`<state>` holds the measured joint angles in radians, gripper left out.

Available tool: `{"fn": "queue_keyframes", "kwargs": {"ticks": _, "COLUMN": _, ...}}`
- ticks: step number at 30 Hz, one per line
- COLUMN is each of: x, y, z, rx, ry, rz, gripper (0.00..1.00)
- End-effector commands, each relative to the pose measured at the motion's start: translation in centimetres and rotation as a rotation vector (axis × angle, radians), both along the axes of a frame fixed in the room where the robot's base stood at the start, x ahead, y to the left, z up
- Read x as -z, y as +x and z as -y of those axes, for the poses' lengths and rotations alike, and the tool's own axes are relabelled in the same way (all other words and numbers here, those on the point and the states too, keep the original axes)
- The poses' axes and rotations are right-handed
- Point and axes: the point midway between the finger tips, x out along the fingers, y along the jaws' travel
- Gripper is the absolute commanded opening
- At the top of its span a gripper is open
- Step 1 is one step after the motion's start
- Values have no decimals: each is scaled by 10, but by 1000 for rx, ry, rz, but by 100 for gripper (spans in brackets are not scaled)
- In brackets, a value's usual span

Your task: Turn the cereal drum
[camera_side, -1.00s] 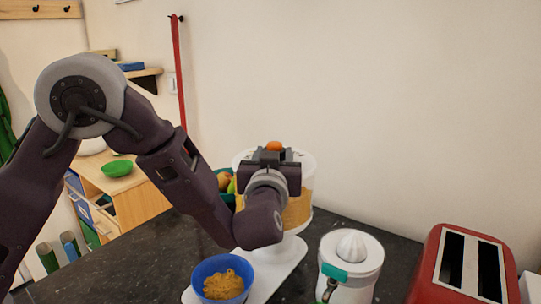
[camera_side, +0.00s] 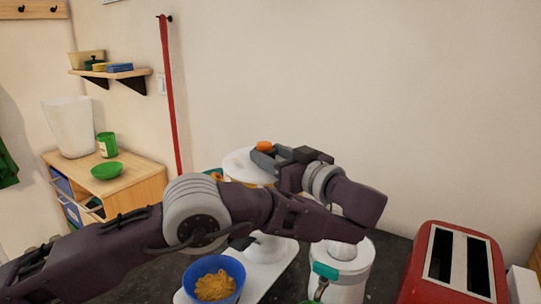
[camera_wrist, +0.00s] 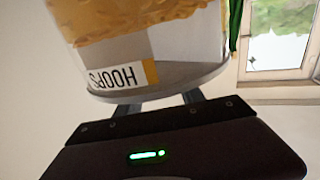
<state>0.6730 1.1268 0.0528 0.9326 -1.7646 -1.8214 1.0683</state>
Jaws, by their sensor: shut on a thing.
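The cereal drum (camera_side: 240,167) stands on a white stand above the counter, mostly hidden behind my arm in the side view. An orange knob (camera_side: 264,146) sits on top of its pale lid. My gripper (camera_side: 270,154) reaches in from the right at the top of the drum and is shut at the knob; the contact itself is hidden. In the wrist view the clear drum (camera_wrist: 190,50) appears upside down, with orange cereal and a HOOPS label (camera_wrist: 124,76). My fingers (camera_wrist: 165,104) pass behind the lid's rim there.
A blue bowl (camera_side: 238,270) holding orange cereal stands on the white base (camera_side: 276,265). A white juicer (camera_side: 350,272) and a red toaster (camera_side: 412,278) are to the right. A wooden cabinet (camera_side: 140,180) with a green bowl (camera_side: 107,171) is at the back left.

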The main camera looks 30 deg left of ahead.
Motion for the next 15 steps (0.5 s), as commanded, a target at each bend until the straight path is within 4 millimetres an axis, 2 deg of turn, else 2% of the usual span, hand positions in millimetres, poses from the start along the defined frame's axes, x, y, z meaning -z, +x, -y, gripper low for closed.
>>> {"fn": "queue_keyframes", "kwargs": {"ticks": 15, "x": -5, "y": 1, "z": -2, "rx": -47, "ry": 7, "rz": 11, "gripper": 0}}
